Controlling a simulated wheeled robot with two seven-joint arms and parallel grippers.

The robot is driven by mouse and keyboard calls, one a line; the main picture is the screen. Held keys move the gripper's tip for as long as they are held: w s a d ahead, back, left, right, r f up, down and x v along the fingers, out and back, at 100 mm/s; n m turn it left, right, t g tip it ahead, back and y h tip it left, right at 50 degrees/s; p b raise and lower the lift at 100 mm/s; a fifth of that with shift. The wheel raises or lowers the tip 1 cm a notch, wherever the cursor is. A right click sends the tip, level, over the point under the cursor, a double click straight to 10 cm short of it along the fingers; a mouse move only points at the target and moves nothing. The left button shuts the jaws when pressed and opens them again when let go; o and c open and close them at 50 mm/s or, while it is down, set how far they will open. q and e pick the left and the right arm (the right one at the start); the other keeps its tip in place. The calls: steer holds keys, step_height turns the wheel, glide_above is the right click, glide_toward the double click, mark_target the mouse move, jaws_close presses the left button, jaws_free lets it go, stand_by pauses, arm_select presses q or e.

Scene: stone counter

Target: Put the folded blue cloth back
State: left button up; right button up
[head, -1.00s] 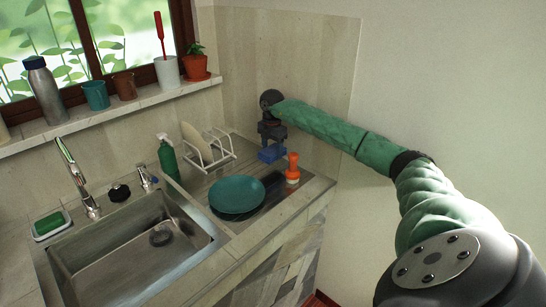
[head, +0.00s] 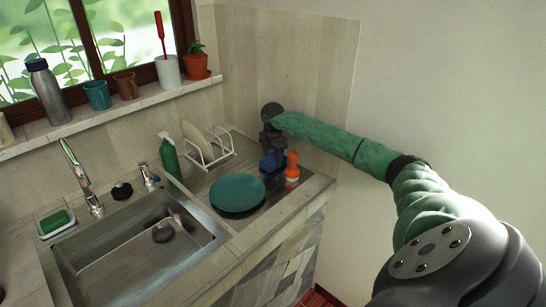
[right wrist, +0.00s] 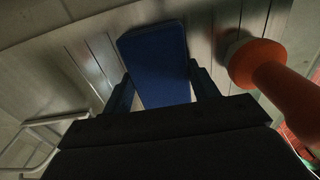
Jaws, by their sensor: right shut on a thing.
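The folded blue cloth (head: 273,162) is a small blue block in the head view, directly under my right gripper (head: 272,152). In the right wrist view the cloth (right wrist: 155,62) lies between the two dark fingers, and the gripper (right wrist: 162,92) is shut on it. The gripper points down over the back right of the counter, beside the orange-handled brush (head: 292,167). I cannot tell whether the cloth touches the counter surface. My left gripper is not in view.
A teal plate (head: 237,192) lies in front and to the left of the cloth. A white dish rack (head: 212,150) and green bottle (head: 169,157) stand farther left, near the sink (head: 135,250). The wall is close behind. The grooved drainboard is bare around the plate.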

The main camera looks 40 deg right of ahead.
mark_target(273, 158)
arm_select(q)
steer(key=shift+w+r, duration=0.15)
arm_select(e)
steer(key=shift+f, duration=0.15)
steer(key=o, duration=0.9)
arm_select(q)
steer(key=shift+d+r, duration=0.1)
arm_select(e)
steer(key=shift+r, duration=0.5)
steer(key=shift+r+p, duration=0.65)
steer(key=shift+r, duration=0.25)
arm_select(q)
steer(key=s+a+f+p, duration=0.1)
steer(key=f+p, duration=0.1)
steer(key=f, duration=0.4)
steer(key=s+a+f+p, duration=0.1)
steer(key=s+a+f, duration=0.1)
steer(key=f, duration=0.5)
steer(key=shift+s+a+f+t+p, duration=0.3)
steer(key=shift+p, duration=0.1)
arm_select(e)
steer(key=shift+r, duration=4.75)
